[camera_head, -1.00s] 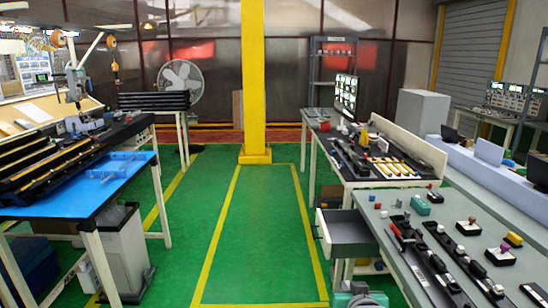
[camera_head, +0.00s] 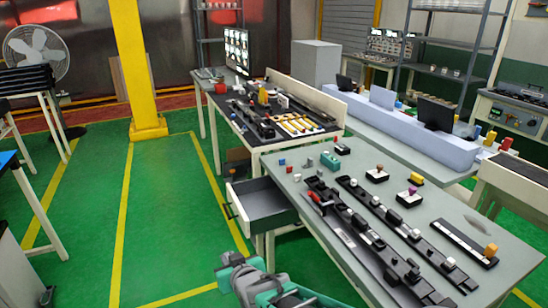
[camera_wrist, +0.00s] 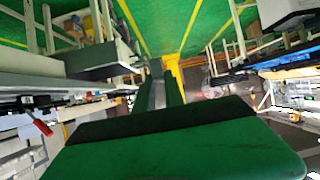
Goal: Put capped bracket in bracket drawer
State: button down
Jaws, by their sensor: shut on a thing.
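My gripper (camera_wrist: 159,88) stretches away in the wrist view, its dark green fingers close together beyond the big green hand. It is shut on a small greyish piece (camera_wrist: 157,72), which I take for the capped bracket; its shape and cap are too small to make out. The grey drawer (camera_head: 268,208) stands pulled out under the left end of the near worktable, open at the top. I see nothing inside it. The drawer also shows in the wrist view (camera_wrist: 100,62), apart from the fingers.
The near worktable (camera_head: 300,238) carries black rails with clips, a red-handled tool (camera_head: 318,197), a teal block (camera_head: 330,160) and small coloured caps on bases. A second black-topped bench (camera_head: 262,148) stands behind. Green floor left of the drawer is free, up to a yellow pillar (camera_head: 138,60).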

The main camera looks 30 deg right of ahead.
aim_at(258, 211)
jog(key=u, duration=0.15)
jog(key=i, duration=2)
jog(key=u, duration=0.05)
